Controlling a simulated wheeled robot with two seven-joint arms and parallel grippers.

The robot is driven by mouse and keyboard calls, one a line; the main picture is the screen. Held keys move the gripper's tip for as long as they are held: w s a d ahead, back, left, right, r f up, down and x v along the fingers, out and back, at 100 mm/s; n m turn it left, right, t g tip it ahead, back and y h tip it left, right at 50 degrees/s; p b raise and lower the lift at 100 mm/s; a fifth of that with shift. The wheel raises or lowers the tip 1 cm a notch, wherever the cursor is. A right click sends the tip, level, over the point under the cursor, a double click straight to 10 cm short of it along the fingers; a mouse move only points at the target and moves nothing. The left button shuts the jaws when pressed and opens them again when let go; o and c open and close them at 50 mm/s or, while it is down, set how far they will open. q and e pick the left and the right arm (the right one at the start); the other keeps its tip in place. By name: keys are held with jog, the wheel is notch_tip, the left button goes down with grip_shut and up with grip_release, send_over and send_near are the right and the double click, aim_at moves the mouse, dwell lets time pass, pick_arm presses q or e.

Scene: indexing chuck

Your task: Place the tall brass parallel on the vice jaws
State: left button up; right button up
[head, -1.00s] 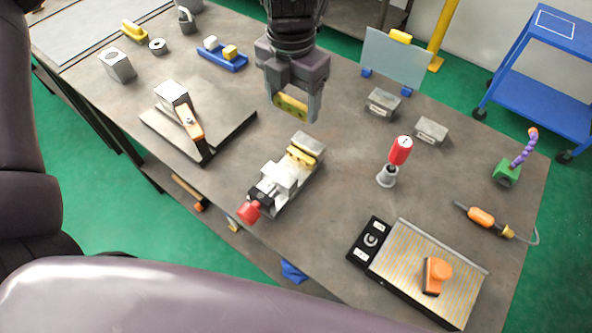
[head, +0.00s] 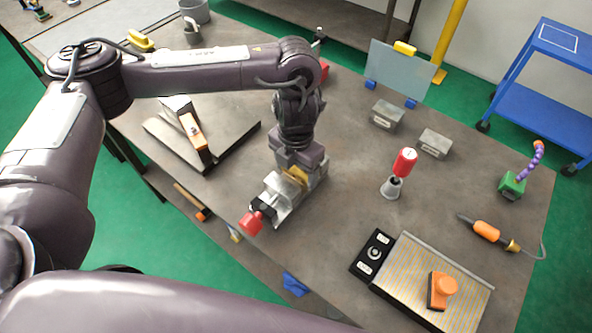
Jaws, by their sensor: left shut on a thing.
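My left gripper (head: 297,162) has come down over the small grey vice (head: 279,194), which has a red handle end (head: 252,222). Its jaws are shut on the tall brass parallel, which is mostly hidden by the gripper and vice. Brass (head: 295,175) shows at the vice jaws just below the gripper; I cannot tell whether it is the held parallel or a brass piece at the jaws. Whether the held parallel touches the jaws is hidden. My right gripper is not in view.
A red-topped funnel-like tool (head: 404,163) stands to the right, and a striped plate (head: 420,280) lies front right. Grey blocks (head: 387,115) are behind.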

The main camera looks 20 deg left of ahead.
aim_at(296, 171)
pick_arm(q)
jog(key=shift+f, duration=0.6)
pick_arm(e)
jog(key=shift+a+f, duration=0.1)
pick_arm(q)
jog(key=shift+f, duration=0.2)
jog(key=o, duration=0.9)
jog(key=shift+o, duration=1.1)
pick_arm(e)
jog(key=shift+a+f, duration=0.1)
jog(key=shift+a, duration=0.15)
pick_arm(q)
jog(key=shift+r, duration=0.1)
jog(key=shift+r, duration=0.45)
notch_tip(296, 171, up, 11)
jog(key=shift+r, duration=0.2)
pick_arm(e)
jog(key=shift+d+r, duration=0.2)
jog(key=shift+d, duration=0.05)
